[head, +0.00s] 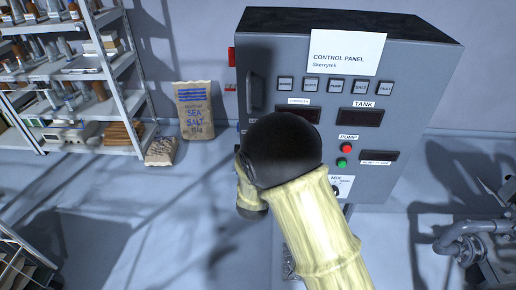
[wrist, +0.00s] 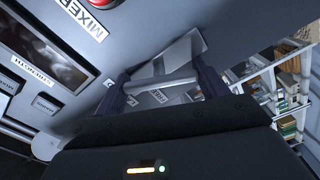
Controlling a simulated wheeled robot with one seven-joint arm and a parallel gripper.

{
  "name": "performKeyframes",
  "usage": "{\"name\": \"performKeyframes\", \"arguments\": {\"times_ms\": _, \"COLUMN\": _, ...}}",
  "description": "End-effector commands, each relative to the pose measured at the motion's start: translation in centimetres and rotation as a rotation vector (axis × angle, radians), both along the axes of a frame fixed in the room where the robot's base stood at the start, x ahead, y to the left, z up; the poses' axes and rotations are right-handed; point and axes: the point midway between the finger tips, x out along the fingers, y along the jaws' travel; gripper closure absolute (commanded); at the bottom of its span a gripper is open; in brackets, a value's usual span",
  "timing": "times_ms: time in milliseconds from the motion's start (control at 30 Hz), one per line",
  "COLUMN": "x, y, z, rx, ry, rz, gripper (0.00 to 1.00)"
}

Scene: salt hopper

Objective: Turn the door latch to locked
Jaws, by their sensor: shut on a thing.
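In the wrist view, the door latch shows as a grey lever bar (wrist: 158,82) beside a pale angled plate (wrist: 188,50) on the grey cabinet face. The two dark blue fingers of my gripper (wrist: 162,74) stand at either end of the bar, and the gripper is shut on it. Small labels lie behind the bar, but I cannot read which position it points to. In the head view, the grey control panel cabinet (head: 420,75) stands ahead; my arm hides the gripper and the latch.
The cabinet front has a vertical handle (head: 255,92), a red button (head: 347,147) and a green button (head: 341,163). A sea salt sack (head: 194,110) leans on the wall. A metal shelf (head: 120,75) is at left, and grey piping (head: 462,235) at lower right.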

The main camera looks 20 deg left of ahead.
Motion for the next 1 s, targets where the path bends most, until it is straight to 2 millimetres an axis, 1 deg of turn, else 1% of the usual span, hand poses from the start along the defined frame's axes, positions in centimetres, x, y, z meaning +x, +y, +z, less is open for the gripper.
{"name": "performKeyframes", "arguments": {"times_ms": 300, "x": -0.08, "y": 0.16, "z": -0.07, "rx": -0.265, "ry": -0.062, "rz": 0.003, "gripper": 0.50}}
{"name": "performKeyframes", "arguments": {"times_ms": 500, "x": -0.09, "y": 0.18, "z": -0.12, "rx": -0.373, "ry": -0.089, "rz": 0.004, "gripper": 0.50}}
{"name": "performKeyframes", "arguments": {"times_ms": 700, "x": -0.05, "y": 0.12, "z": -0.15, "rx": -0.424, "ry": -0.102, "rz": 0.002, "gripper": 0.50}}
{"name": "performKeyframes", "arguments": {"times_ms": 1000, "x": -0.05, "y": 0.12, "z": -0.21, "rx": -0.437, "ry": -0.104, "rz": 0.003, "gripper": 0.50}}
